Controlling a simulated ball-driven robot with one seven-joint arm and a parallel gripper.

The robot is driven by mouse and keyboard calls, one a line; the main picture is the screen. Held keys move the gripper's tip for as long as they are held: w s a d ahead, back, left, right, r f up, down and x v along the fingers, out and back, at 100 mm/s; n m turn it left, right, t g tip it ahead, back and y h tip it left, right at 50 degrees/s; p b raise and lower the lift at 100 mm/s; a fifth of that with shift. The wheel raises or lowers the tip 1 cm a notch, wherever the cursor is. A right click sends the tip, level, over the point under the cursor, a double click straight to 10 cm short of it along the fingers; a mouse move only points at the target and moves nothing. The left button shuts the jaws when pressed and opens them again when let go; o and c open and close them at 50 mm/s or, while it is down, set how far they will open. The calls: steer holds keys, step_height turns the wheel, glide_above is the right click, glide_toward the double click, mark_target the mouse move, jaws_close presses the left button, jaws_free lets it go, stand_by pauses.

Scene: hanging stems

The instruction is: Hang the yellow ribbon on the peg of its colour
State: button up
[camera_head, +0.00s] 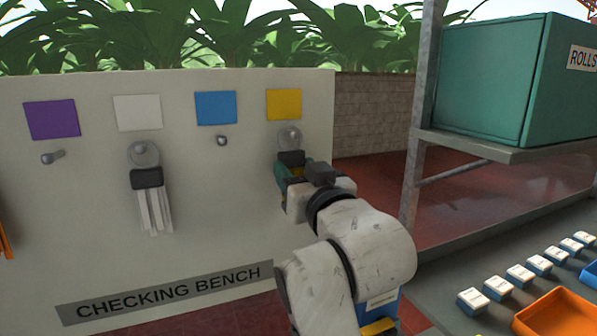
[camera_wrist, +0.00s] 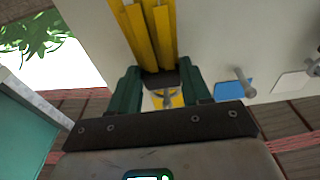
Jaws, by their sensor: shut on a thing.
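My gripper (camera_head: 288,173) is at the wall panel below the yellow square (camera_head: 284,104). Its green fingers (camera_wrist: 160,76) are shut on the dark clip of the yellow ribbon (camera_wrist: 150,32), whose yellow strands show in the wrist view. In the head view the strands are mostly hidden by my gripper. The ribbon's pale round ring (camera_head: 290,137) stands above the clip, in front of where the yellow square's peg is. I cannot tell whether the ring is around the peg or only before it.
A white ribbon (camera_head: 154,209) hangs under the white square. The blue square's peg (camera_head: 221,141) and the purple square's peg (camera_head: 53,157) are bare. A metal post (camera_head: 418,120) and a shelf with a green box (camera_head: 490,85) stand to the right.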

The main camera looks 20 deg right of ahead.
stand_by(0.4)
steer(key=o, duration=1.1)
steer(key=s, duration=0.3)
steer(key=s+f+b, duration=0.1)
steer(key=s, duration=0.3)
steer(key=s+b, duration=0.1)
steer(key=s, duration=0.2)
steer(key=shift+s+f, duration=0.2)
steer(key=shift+s, duration=0.15)
